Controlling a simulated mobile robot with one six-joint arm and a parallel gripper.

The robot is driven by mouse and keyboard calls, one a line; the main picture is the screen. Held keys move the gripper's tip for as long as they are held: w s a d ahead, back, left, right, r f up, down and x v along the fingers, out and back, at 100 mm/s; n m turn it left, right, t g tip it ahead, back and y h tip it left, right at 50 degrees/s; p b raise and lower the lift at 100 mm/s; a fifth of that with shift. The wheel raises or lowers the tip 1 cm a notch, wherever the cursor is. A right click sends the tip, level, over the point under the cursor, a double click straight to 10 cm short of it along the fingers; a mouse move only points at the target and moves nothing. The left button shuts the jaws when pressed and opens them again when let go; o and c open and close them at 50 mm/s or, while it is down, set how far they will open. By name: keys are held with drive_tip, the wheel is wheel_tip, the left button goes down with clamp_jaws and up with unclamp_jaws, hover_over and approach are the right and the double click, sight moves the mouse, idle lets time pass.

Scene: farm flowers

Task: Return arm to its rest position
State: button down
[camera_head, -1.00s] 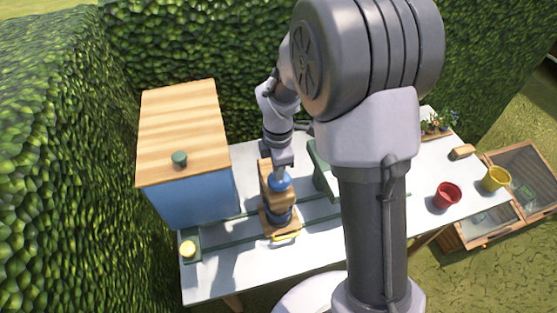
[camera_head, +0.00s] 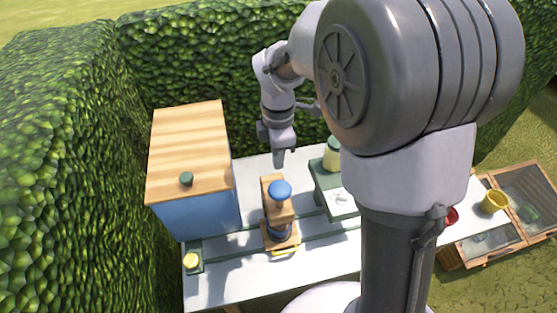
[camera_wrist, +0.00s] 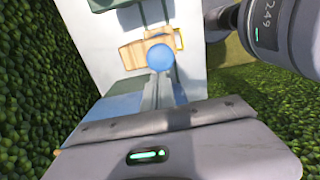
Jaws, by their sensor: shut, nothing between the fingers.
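My gripper (camera_head: 280,160) hangs above the white table, over and a little behind a wooden stand with a blue ball-shaped knob (camera_head: 280,190). It is shut and empty, with a visible gap between its tip and the knob. In the wrist view my fingers (camera_wrist: 165,92) point toward the table, and the blue knob (camera_wrist: 160,57) shows beyond them on the wooden stand (camera_wrist: 140,53). The arm reaches down from the upper middle of the head view. My large shoulder and column hide part of the table's right side.
A blue box with a wooden lid (camera_head: 190,150) stands left of the stand. A green table-top piece (camera_head: 325,180) with a pale jar (camera_head: 331,158) is to the right. Red (camera_head: 451,216) and yellow (camera_head: 494,201) pots sit at far right. Hedges (camera_head: 65,190) close the left and back.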

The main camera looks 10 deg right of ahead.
drive_tip(key=shift+d, duration=0.1)
idle(0.6)
drive_tip(key=s+f+m+t+y+b, duration=0.1)
drive_tip(key=s+f+m+t+b, duration=0.2)
drive_tip(key=s+m+b, duration=0.7)
drive_tip(key=s+a+f+m+t+y+b, duration=0.1)
drive_tip(key=s+f+m+b, duration=0.4)
drive_tip(key=s+m+b, duration=0.5)
drive_tip(key=shift+a+f+m+t+b, duration=0.2)
drive_tip(key=shift+a+m+t+b, duration=0.15)
drive_tip(key=shift+m+t, duration=0.7)
